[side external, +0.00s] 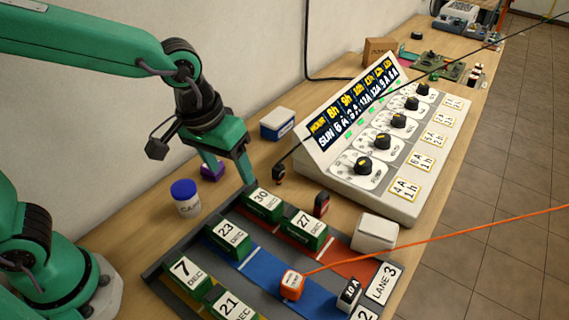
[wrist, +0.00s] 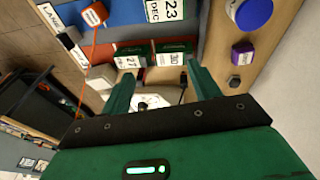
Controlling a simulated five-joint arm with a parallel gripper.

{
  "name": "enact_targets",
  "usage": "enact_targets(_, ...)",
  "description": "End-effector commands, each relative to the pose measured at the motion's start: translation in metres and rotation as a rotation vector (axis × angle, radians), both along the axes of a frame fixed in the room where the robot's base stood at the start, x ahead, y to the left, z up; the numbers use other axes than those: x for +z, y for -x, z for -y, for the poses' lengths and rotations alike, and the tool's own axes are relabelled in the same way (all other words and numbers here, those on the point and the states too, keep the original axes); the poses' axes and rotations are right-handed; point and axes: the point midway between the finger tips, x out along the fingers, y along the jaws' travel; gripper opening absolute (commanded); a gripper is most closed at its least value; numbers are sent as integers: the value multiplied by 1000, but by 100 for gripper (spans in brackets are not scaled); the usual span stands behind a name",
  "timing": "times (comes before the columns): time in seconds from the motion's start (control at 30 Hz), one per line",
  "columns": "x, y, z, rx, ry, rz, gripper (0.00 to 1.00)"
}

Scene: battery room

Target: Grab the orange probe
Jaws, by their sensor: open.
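The orange probe (side external: 291,284) is a small orange block with a white label. It sits on the blue lane of the lane tray (side external: 160,283), and an orange cable runs from it off to the right. In the wrist view the orange probe (wrist: 95,14) is near the top left, with its cable hanging down. My gripper (side external: 228,172) is open and empty, above the far left part of the tray and well apart from the probe. In the wrist view its two fingers (wrist: 158,75) point toward the tray and the white-topped console.
Green date blocks (side external: 228,237) stand on the tray. A black 10A block (side external: 349,294) is right of the probe. A charger console (side external: 385,150) with knobs stands behind. A blue-lidded jar (side external: 187,198), a purple block (side external: 212,171) and a black probe (side external: 278,175) are near my gripper.

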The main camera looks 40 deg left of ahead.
Motion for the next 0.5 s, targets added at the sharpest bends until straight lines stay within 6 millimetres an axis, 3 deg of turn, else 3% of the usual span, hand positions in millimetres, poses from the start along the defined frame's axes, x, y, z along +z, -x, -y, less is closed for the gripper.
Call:
enact_targets(0.27, -43, -1, 73, 26, -23, -100, 62)
enact_targets(0.5, -85, 12, 129, 57, -61, -166, 62)
